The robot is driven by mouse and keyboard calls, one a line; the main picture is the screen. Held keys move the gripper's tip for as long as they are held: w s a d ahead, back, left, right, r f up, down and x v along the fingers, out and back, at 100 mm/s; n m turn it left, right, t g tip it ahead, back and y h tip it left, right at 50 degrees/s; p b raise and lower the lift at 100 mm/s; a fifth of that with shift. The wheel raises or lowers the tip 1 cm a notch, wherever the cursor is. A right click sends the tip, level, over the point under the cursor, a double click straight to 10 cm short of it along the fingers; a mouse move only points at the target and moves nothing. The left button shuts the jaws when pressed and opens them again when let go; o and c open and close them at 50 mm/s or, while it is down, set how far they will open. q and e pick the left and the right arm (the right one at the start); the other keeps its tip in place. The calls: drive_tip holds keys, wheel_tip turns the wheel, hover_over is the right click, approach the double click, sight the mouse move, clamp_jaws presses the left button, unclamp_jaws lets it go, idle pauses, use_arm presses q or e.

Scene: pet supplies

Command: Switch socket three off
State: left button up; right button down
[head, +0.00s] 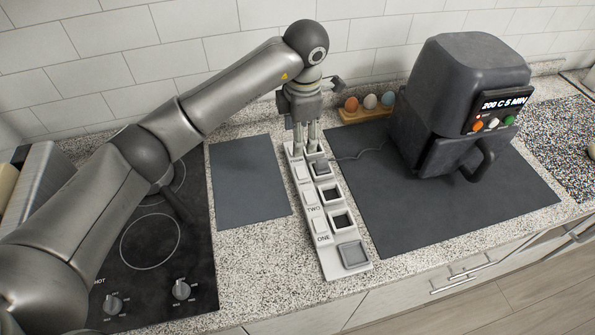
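A white power strip (334,266) lies on the counter, running away from the front edge. It has rocker switches on its left side and square sockets on its right side. The labels ONE (322,239) and TWO (313,209) are readable near the front; no label THREE is readable. A switch (302,172) sits beyond the TWO label. My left gripper (306,150) points down at the strip's far end, its fingers close together over the far switches and hiding part of them. Contact and finger opening are unclear. My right gripper is out of view.
A dark air fryer (455,95) stands on a grey mat (400,220) to the right, with a thin cable (365,152) towards the strip. An egg holder (368,114) stands behind. A stove (150,275) and a second mat (245,185) lie left.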

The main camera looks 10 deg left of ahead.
sight(298, 172)
use_arm(q)
drive_tip(key=f, duration=0.4)
drive_tip(key=w+f, duration=0.1)
drive_tip(key=f, duration=0.3)
drive_tip(key=f+p, duration=0.1)
drive_tip(key=f, duration=0.4)
drive_tip(key=shift+w+a, duration=0.2)
drive_tip(key=shift+a, duration=0.1)
drive_tip(key=shift+w+f, duration=0.1)
drive_tip(key=shift+f, duration=0.45)
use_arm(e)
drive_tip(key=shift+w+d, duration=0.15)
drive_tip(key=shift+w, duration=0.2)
